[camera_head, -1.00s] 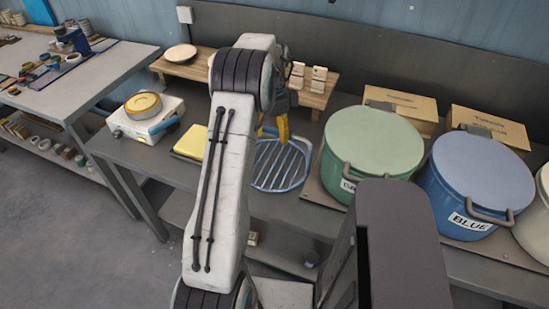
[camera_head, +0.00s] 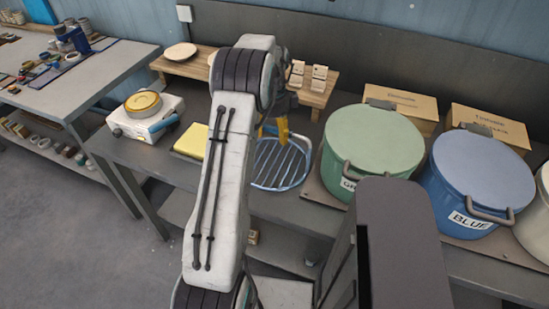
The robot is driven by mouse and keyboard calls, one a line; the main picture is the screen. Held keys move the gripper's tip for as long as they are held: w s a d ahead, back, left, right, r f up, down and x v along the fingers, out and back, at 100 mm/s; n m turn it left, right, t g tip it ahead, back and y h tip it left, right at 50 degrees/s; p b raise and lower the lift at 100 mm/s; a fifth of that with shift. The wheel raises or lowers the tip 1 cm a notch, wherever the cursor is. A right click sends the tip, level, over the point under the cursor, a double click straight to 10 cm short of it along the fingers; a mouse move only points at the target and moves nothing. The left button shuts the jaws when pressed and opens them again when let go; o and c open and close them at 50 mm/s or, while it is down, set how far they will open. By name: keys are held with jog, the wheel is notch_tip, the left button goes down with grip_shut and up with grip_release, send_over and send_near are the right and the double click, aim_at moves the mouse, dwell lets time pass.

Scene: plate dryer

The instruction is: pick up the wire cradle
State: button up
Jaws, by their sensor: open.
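The wire cradle (camera_head: 281,164) is a round, light blue-grey rack of parallel bars. It lies on the dark bench, left of the green lidded pot. My gripper (camera_head: 277,133) has yellow fingers and is at the cradle's far side. One finger shows clearly, and the other is mostly hidden behind my arm. The gripper is open, with nothing seen between its fingers. I cannot tell whether a finger touches the cradle's wire. My arm hides the cradle's left edge.
The green pot (camera_head: 373,140) stands close on the right, with the blue pot (camera_head: 475,180) beyond it. A yellow pad (camera_head: 190,141) lies to the left. A wooden riser (camera_head: 318,93) with small blocks stands behind. A white scale-like device (camera_head: 147,122) is farther left.

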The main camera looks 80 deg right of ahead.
dwell(0.3)
grip_shut()
dwell(0.6)
